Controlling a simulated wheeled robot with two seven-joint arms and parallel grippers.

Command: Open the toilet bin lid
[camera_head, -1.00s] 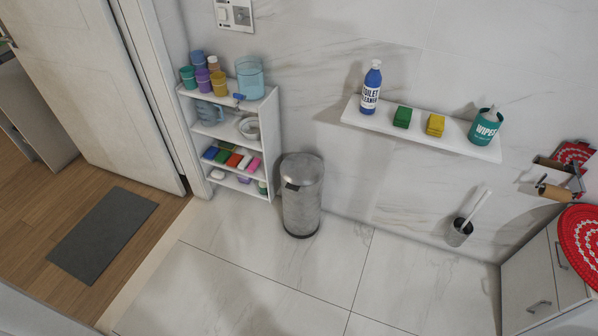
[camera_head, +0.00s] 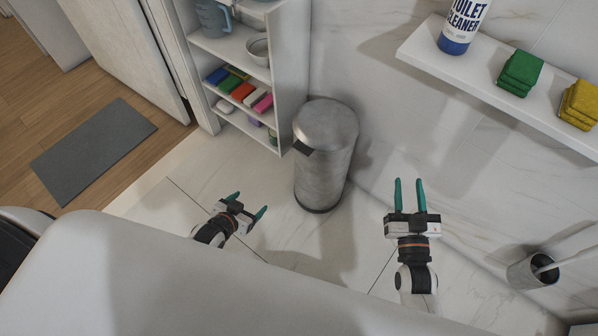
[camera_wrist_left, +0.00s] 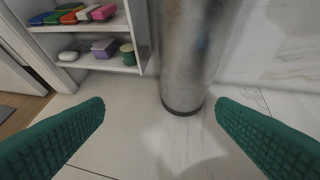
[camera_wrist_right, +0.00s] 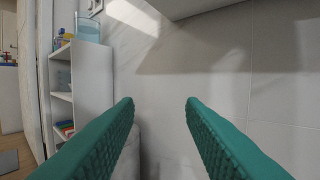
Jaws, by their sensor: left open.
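The toilet bin (camera_head: 325,160) is a tall grey metal cylinder standing on the tiled floor against the wall. In the left wrist view the lower bin body (camera_wrist_left: 190,55) stands ahead, beyond the open fingers. My right gripper (camera_head: 409,186) is open and empty, right of the bin. In the right wrist view part of the bin shows low behind the left finger.
A white shelf unit (camera_head: 291,75) with coloured items stands left of the bin. A wall shelf (camera_head: 480,75) holds a cleaner bottle (camera_head: 462,25) and sponges (camera_head: 520,73) above right. A toilet brush holder (camera_head: 530,270) stands at the right. Floor before the bin is clear.

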